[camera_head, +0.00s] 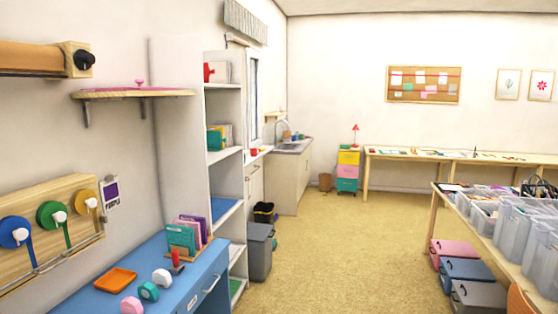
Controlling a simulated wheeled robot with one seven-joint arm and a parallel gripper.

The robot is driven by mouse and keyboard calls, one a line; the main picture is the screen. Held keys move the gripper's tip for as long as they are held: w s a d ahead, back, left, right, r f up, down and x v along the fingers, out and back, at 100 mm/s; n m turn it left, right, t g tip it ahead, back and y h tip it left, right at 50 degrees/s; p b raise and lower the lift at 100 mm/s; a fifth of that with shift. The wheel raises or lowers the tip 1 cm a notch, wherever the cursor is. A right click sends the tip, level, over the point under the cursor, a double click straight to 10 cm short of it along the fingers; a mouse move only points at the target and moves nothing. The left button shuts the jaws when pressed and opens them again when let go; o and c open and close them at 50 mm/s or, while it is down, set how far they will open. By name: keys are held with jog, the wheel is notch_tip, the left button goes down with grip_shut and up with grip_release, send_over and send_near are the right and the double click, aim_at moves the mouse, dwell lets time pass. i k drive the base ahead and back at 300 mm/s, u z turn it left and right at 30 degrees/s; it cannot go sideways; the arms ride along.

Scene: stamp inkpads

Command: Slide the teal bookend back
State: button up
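A teal block-like bookend (215,139) stands on a middle shelf of the white shelf unit, at the left end of a short row of upright books or cards (227,135). It looks close to the shelf's front edge, and its far side is hidden. My gripper is not in view.
A red bookend (208,72) stands on the shelf above. A grey bin (259,252) stands beside the shelves. The floor (340,250) right of it is clear.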

aim_at(214, 138)
jog(key=i, duration=4)
jog(key=u, duration=2.45)
